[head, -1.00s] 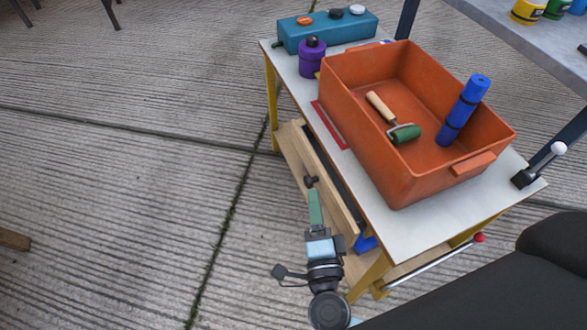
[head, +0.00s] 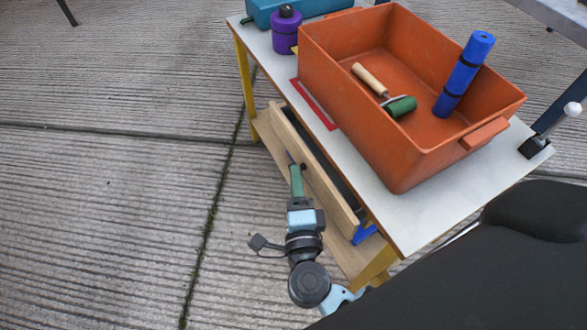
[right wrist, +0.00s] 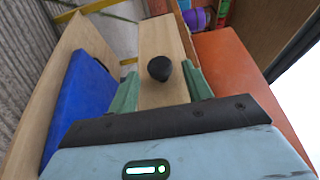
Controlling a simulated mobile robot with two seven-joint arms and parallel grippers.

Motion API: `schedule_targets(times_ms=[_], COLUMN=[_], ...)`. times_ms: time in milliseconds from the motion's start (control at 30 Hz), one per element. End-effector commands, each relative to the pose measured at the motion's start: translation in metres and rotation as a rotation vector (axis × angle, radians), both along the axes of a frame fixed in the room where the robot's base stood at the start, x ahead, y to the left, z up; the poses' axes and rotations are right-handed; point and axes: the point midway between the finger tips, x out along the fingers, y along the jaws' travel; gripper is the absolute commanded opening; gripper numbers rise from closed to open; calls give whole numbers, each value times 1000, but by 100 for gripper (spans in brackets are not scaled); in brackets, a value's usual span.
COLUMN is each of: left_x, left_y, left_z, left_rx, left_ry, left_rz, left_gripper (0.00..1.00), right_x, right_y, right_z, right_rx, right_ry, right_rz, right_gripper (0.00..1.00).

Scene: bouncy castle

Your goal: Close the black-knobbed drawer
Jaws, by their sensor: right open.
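The drawer (head: 318,172) is under the white-topped table, its wooden front standing out from the table's left side with a dark gap behind it. Its black knob shows clearly in the right wrist view (right wrist: 160,68); in the head view it is mostly hidden at my fingertips. My right gripper (head: 296,175) is at the outer side of the drawer front. Its green fingers are open, one on each side of the knob in the right wrist view (right wrist: 162,92); I cannot tell whether they touch it. My left gripper is out of view.
On the table (head: 405,222) stand an orange bin (head: 350,125) with a roller and blue roll, a purple container (head: 286,32) and a teal box (head: 262,12). A blue object (head: 364,233) and a yellow leg (head: 374,269) are near my right arm. Concrete floor at left is clear.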

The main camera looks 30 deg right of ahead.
Motion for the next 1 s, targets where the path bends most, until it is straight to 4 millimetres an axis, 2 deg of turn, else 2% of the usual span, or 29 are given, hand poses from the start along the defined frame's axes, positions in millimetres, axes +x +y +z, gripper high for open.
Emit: schedule_targets(times_ms=[100, 300, 633, 1000], left_x=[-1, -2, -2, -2], left_y=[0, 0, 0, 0], left_z=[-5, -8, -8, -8], left_rx=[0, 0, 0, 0], left_ry=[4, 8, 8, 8], left_rz=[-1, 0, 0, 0], left_gripper=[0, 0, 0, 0], right_x=[17, 33, 37, 36], right_y=[-6, -12, -14, -14], right_z=[0, -1, 0, 0], right_rx=[-1, -1, 0, 0], right_ry=[-3, 0, 0, -1], right_rz=[0, 1, 1, 1], right_gripper=[50, 50, 50, 3])
